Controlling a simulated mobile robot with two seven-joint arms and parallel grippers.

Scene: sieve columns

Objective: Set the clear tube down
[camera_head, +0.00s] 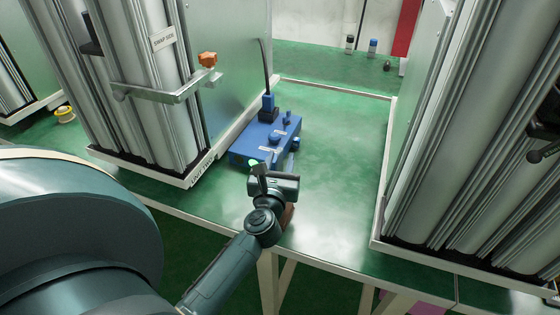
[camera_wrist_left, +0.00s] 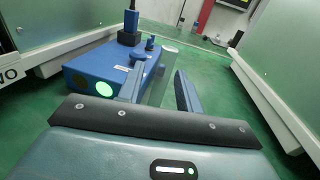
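My left gripper (camera_head: 274,165) is over the green bench near its front edge, just in front of the blue box. In the left wrist view its two fingers (camera_wrist_left: 160,90) stand on either side of the clear tube (camera_wrist_left: 160,78), a see-through, greenish cylinder with a pale rim. The fingers appear closed on it, and it leans slightly in that view. The tube's lower end is hidden behind the gripper body, so I cannot tell whether it touches the bench. In the head view the tube is hard to make out. My right gripper is not in view.
The blue box (camera_head: 262,141) with knobs and a cable stands close by, left of centre. Metal column units (camera_head: 150,95) and (camera_head: 480,130) flank the bench on both sides. Bare green bench (camera_head: 340,185) lies to the right of the gripper. Small bottles (camera_head: 373,46) stand at the back.

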